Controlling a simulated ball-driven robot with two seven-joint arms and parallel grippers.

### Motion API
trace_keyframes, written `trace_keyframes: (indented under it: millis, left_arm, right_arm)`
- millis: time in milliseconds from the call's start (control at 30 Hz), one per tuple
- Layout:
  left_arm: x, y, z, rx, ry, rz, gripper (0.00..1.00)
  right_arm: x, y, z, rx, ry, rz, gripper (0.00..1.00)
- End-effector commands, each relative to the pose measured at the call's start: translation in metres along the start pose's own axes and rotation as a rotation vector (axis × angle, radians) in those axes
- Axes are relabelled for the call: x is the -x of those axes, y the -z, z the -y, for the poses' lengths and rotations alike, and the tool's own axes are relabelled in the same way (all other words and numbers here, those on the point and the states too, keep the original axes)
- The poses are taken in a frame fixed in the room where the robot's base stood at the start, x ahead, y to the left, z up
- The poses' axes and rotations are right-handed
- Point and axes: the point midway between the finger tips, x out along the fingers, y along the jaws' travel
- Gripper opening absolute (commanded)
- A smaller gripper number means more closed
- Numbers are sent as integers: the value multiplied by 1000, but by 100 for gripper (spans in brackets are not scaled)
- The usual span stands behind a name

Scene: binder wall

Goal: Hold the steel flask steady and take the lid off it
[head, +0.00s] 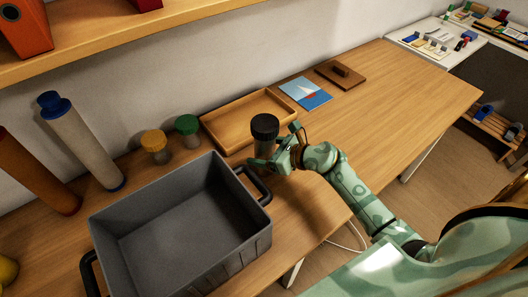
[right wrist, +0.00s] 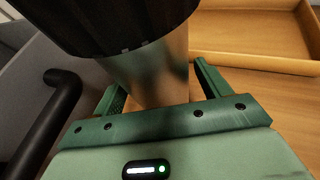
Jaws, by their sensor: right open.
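The steel flask (head: 263,147) stands upright on the wooden desk, with its ribbed black lid (head: 264,126) on top. In the right wrist view the steel body (right wrist: 150,75) rises between my fingers and the dark lid (right wrist: 110,20) fills the upper left. My right gripper (head: 276,148) is open, with one finger on each side of the flask body, below the lid. The wrist view also shows the open right gripper (right wrist: 160,88); I cannot tell whether either finger touches the steel. My left gripper is not in view.
A grey crate (head: 245,240) with black handles stands left of the flask. A wooden tray (head: 215,133) lies behind it. Jars with yellow (head: 153,140) and green (head: 187,124) lids and a tall blue-capped tube (head: 80,145) stand along the wall.

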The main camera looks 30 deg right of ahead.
Motion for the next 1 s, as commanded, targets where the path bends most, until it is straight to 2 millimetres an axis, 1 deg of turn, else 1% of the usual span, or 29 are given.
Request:
trace_keyframes:
  millis: [167, 200, 267, 300, 367, 400, 433, 467, 667, 767, 867, 967, 1000]
  left_arm:
    - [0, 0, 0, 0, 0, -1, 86]
    - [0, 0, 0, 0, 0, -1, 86]
    - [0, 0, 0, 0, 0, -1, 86]
    - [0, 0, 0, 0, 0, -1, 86]
    - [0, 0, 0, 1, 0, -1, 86]
    - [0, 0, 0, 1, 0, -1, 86]
    - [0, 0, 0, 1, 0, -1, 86]
    - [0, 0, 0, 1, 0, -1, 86]
    - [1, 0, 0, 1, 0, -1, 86]
    - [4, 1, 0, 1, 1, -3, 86]
    - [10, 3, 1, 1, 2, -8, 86]
    - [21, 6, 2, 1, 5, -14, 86]
    - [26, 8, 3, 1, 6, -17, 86]
  right_arm:
    - [0, 0, 0, 1, 0, -1, 76]
    - [0, 0, 0, 1, 0, -1, 73]
    - [0, 0, 0, 1, 0, 0, 56]
    - [0, 0, 0, 1, 0, -1, 45]
    - [0, 0, 0, 0, 0, -1, 29]
    - [0, 0, 0, 0, 0, -1, 18]
    - [0, 0, 0, 0, 0, -1, 18]
    - [0, -1, 0, 1, 0, 1, 14]
    - [0, -2, 0, 1, 0, 1, 14]
    - [2, -7, 0, 3, 0, 1, 14]
    - [7, -17, 0, 5, 0, 1, 14]
    - [14, -36, 1, 7, 1, 4, 14]
    - [23, -40, -3, 5, 1, 2, 14]
